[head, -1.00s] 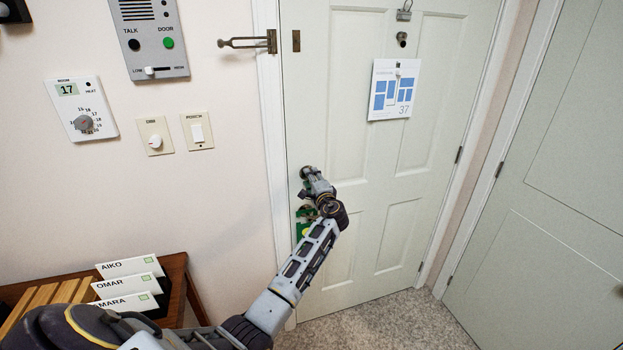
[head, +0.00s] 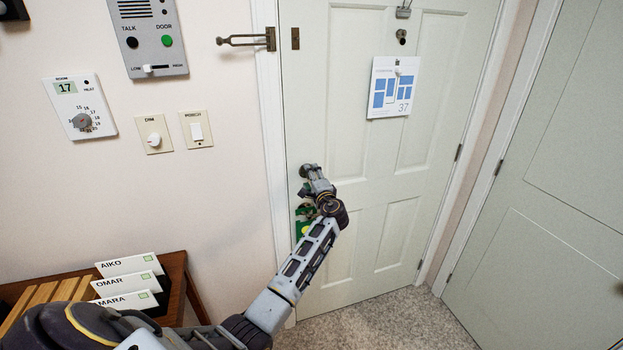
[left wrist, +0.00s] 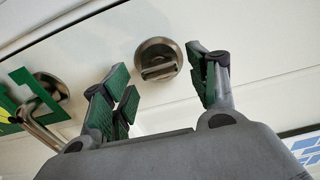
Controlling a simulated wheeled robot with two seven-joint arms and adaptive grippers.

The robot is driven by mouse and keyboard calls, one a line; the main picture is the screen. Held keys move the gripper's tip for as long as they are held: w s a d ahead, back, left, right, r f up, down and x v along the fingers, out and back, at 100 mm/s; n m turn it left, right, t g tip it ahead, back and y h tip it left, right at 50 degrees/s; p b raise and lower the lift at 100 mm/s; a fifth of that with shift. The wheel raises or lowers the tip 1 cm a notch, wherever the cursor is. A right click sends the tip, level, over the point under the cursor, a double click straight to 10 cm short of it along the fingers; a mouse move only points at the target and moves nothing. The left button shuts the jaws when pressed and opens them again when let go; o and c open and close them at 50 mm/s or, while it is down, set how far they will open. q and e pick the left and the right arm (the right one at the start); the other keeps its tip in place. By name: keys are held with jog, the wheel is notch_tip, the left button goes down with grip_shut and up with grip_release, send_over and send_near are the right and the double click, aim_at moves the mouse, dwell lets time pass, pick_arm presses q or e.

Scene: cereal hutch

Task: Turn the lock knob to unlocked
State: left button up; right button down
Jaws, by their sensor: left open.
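The lock knob (left wrist: 158,60) is a round brushed-metal thumb-turn on the door, with a raised bar across its face. In the left wrist view it sits between and beyond the spread green-padded fingers of my left gripper (left wrist: 161,88), which is open and empty. The fingers appear apart from the knob. In the head view my left gripper (head: 307,178) is at the left edge of the white door (head: 345,155) and mostly hides the knob. My right gripper is in neither view.
A lever handle (left wrist: 40,125) with a green hanging tag (left wrist: 14,100) is beside the knob. A swing-bar latch (head: 245,41) is higher on the frame. A wooden table with name cards (head: 125,283) stands at lower left. A second door (head: 545,190) is at right.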

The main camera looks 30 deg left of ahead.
pick_arm(q)
jog(key=v, duration=1.1)
jog(key=shift+s+d, duration=0.25)
jog(key=shift+d, duration=0.05)
dwell(0.4)
